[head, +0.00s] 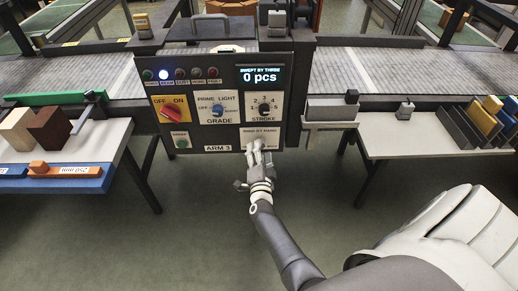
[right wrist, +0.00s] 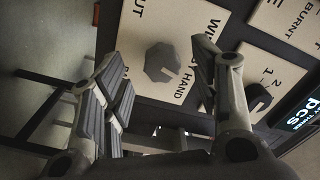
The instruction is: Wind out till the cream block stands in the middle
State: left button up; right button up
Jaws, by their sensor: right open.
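A grey faceted knob (right wrist: 163,62) sits on a light plate lettered "BY HAND" and "OUT" in the right wrist view. In the head view this plate (head: 275,133) is at the lower right of the control panel, and the knob is largely hidden by my gripper. My right gripper (head: 257,150) is open at the plate, and the wrist view shows its fingers on either side of the knob with gaps. A cream block (head: 15,130) stands on the left side table, beside a dark brown block (head: 50,128). My left gripper is not in view.
The dark control panel (head: 220,130) carries a red switch (head: 171,113), a grade knob (head: 218,109) and a stroke knob (head: 264,108). Its display reads 0 pcs. A conveyor (head: 365,75) runs behind. Floor in front is clear.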

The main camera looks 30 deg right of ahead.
jog(key=shift+v, duration=2.4)
jog(key=s+a+f+n+g+y, duration=0.25)
jog(key=s+a+f+n, duration=0.2)
jog(key=f, duration=0.45)
jog(key=s+a+f+n+g+y, duration=0.1)
jog(key=s+a+f+n+y, duration=0.4)
jog(key=f, duration=0.4)
jog(key=s+a+f+n+g+y, duration=0.2)
jog(key=s+a+f+n, duration=0.15)
jog(key=s+f, duration=0.4)
jog(key=s+d+f+n+g, duration=0.1)
jog(key=s+f+n+g, duration=0.1)
jog(key=s, duration=0.8)
jog(key=s+d+f+n+g, duration=0.1)
jog(key=s+f+n+g, duration=0.2)
jog(key=s+f, duration=0.4)
jog(key=s+d+f+n+g, duration=0.1)
jog(key=s+f+n+g, duration=0.2)
jog(key=s, duration=0.9)
jog(key=shift+s+f+g, duration=0.35)
jog(key=shift+f+g, duration=0.1)
jog(key=shift+f, duration=0.45)
